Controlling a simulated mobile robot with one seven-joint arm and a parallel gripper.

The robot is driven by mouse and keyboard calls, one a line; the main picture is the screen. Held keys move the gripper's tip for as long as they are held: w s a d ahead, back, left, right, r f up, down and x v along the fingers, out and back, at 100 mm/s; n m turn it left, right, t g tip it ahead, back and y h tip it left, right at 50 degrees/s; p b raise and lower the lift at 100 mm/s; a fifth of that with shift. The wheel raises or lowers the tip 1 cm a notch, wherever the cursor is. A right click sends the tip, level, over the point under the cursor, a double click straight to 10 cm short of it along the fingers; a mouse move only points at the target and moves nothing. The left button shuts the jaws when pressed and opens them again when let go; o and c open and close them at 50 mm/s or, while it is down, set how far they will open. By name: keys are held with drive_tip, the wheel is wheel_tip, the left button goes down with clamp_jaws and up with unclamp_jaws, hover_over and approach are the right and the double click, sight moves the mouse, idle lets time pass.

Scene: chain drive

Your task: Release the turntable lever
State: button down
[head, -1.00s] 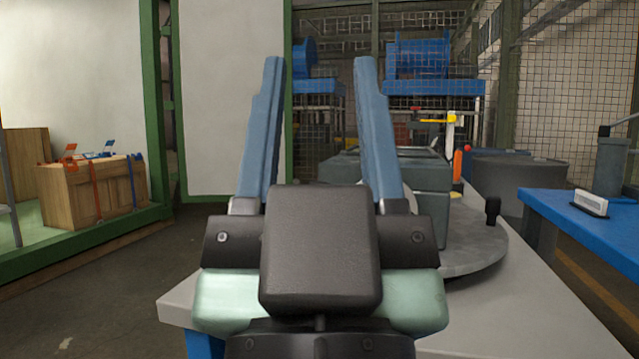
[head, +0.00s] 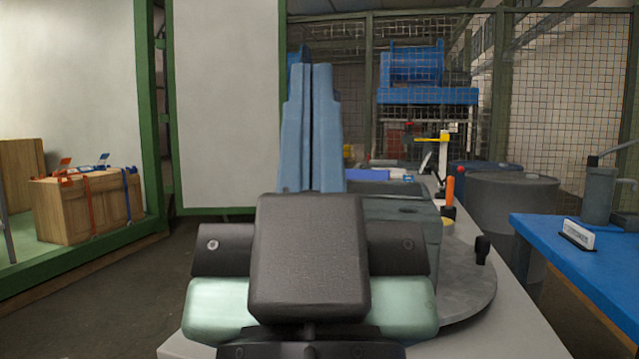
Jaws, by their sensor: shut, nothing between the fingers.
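My gripper (head: 312,75) is in the middle of the head view, pointing up and away. Its two blue-grey fingers are together with nothing between them. The round grey turntable (head: 463,290) is to the right, partly hidden behind my gripper. A short black knob (head: 482,249) stands upright at its right edge; it may be the lever, but I cannot tell for sure. An orange upright handle (head: 450,191) stands farther back, beyond the turntable. A dark grey-green block (head: 410,205) sits on the turntable, also partly covered by my gripper. My fingers appear apart from the knob and the handle.
The turntable is on a pale grey table (head: 510,325). A blue bench (head: 575,235) with a small white sign (head: 578,233) is at the right. Grey drums (head: 512,205) and wire mesh fencing stand behind. A wooden crate (head: 88,205) is at the left; the floor between is clear.

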wheel_tip(320, 180, up, 36)
drive_tip(key=p, duration=3.3)
drive_tip(key=shift+r+p, duration=0.2)
drive_tip(key=shift+p, duration=0.15)
